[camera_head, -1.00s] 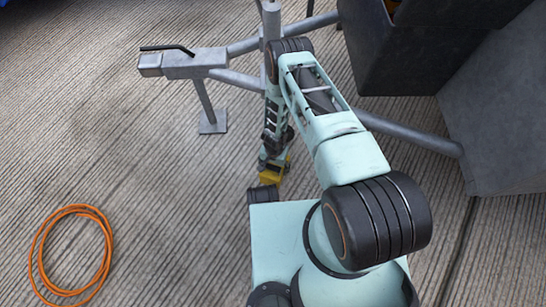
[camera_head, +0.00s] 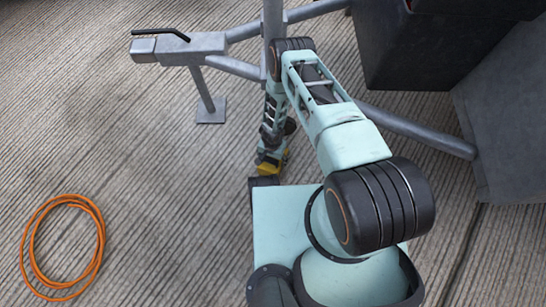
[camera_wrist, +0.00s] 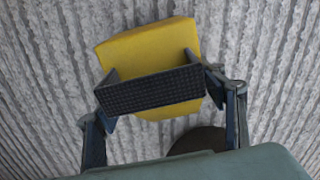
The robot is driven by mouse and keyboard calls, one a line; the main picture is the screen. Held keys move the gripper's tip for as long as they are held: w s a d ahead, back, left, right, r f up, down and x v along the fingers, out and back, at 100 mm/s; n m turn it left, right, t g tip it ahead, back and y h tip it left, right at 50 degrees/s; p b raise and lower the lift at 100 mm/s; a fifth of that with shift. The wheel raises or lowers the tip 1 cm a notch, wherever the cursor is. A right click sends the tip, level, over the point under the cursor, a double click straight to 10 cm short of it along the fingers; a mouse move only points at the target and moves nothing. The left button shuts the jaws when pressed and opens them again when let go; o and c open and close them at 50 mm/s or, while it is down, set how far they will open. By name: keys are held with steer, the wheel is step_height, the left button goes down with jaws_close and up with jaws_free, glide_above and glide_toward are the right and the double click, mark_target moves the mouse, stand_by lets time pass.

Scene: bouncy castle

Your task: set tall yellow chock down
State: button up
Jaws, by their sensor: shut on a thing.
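In the head view, a small part of the yellow chock (camera_head: 270,167) shows below my gripper (camera_head: 268,155), low beside the front edge of my base. The rest of it is hidden by my arm. I cannot tell whether its underside touches the ground.
A grey metal stand (camera_head: 203,44) with spreading tubes rises just behind my arm. A dark bin (camera_head: 415,50) and a grey block (camera_head: 515,110) stand at right. A coiled orange hose (camera_head: 62,245) lies at lower left. Ribbed paving (camera_head: 130,150) is clear at left.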

steer(key=shift+f, duration=0.2)
steer(key=o, duration=1.7)
steer(key=shift+r, duration=0.1)
step_height(320, 180, up, 12)
steer(key=p, duration=0.4)
steer(key=shift+r+p, duration=0.15)
steer(key=shift+p, duration=0.2)
